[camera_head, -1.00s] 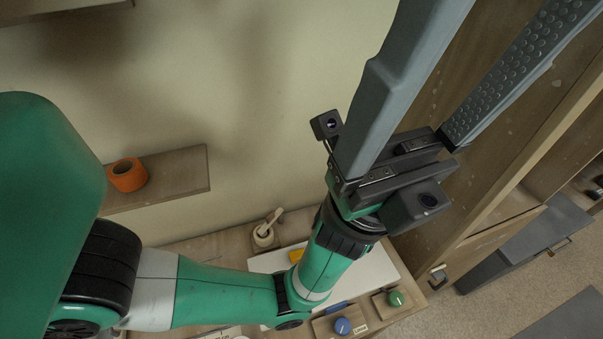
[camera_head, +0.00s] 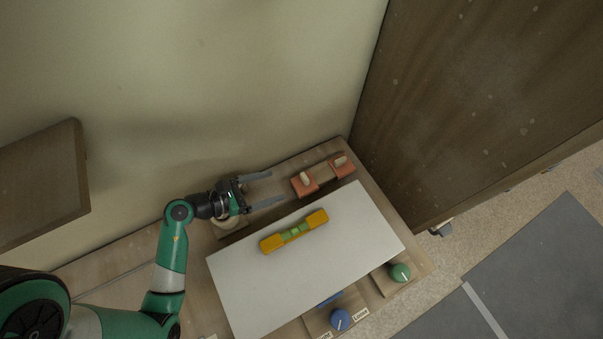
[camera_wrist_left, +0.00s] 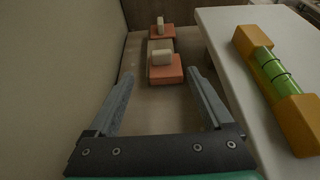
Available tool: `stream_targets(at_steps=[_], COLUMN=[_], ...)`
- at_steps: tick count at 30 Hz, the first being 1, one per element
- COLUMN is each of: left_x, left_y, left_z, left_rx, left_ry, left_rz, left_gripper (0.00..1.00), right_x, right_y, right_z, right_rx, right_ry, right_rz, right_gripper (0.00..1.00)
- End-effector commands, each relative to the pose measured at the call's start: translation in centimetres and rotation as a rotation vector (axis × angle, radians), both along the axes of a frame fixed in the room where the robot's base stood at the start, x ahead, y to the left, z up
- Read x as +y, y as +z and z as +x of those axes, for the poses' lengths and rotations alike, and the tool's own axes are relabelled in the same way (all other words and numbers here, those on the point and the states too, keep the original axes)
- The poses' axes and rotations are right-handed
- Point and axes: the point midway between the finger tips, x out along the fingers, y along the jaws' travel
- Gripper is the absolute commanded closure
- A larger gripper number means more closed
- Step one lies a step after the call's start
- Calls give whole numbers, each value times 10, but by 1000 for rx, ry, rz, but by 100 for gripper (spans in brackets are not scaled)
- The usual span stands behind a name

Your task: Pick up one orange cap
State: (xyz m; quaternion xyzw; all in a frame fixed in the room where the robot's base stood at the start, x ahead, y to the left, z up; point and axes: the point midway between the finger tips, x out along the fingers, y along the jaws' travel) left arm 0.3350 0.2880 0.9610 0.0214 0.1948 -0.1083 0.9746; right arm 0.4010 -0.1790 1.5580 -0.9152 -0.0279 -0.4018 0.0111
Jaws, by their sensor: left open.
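Two orange caps with cream knobs on top stand on the wooden bench by the wall. The nearer orange cap (camera_head: 305,187) also shows in the left wrist view (camera_wrist_left: 166,74). The farther orange cap (camera_head: 342,169) sits beyond it, also in the left wrist view (camera_wrist_left: 162,34). My left gripper (camera_head: 277,186) is open and empty, its fingers pointing at the nearer cap. In the left wrist view the gripper (camera_wrist_left: 162,77) has that cap ahead, between the lines of its fingers and apart from them. My right gripper is not in view.
A white board (camera_head: 255,283) lies on the bench beside the caps, carrying a yellow level with a green middle (camera_head: 294,231). A green knob (camera_head: 400,272) and a blue knob (camera_head: 340,319) stand at the front. The wall and a brown wooden panel (camera_head: 480,90) bound the corner.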

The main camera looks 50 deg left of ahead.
Motion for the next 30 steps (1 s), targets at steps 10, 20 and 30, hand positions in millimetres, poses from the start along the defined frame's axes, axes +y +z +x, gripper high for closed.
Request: stream_targets(at_steps=[10, 20, 30], left_x=[-13, -21, -26], left_y=[-21, -32, -42], left_z=[52, 77, 101], left_rx=[-1, -2, -2], left_ry=[-6, -8, -3], left_rz=[1, 1, 1], left_gripper=[15, 15, 15], right_x=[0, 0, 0], right_y=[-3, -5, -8], right_z=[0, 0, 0], right_rx=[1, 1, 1], right_ry=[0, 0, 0], right_rz=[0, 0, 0], right_gripper=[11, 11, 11])
